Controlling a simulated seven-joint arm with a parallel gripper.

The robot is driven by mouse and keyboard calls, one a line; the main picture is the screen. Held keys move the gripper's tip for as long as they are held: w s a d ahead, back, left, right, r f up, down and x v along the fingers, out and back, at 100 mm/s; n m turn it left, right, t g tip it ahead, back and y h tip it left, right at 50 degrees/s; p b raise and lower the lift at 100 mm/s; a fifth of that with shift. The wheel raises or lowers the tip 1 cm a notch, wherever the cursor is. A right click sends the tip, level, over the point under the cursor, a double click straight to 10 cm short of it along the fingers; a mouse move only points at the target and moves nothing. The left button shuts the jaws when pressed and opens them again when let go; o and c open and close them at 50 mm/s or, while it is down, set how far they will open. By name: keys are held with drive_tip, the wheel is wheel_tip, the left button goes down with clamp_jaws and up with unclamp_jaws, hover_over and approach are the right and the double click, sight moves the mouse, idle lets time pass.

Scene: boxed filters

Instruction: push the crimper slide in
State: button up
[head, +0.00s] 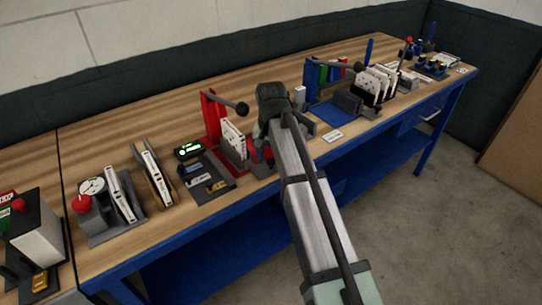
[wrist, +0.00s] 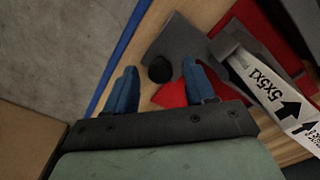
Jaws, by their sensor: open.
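The crimper (head: 212,112) is a red stand with a dark-knobbed lever, on a red base near the bench's front edge. In the wrist view its red base (wrist: 178,94) shows beside a grey plate (wrist: 178,38), which appears to be the slide, with a round black knob (wrist: 160,69) at its near edge. A white filter with a cardboard frame marked 5X5X1 (wrist: 262,86) stands just right of the plate. My gripper (wrist: 159,65) is open, with blue fingers on either side of the knob; contact cannot be told. In the head view my gripper (head: 268,132) hides part of the crimper base.
Left of the crimper are a dark tray (head: 205,178), a small green display (head: 188,150) and a gauge fixture (head: 93,187). To the right are a blue mat (head: 328,115) and a rack of white filters (head: 375,82). Open floor lies in front of the bench.

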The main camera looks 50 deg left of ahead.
clamp_jaws()
idle(0.4)
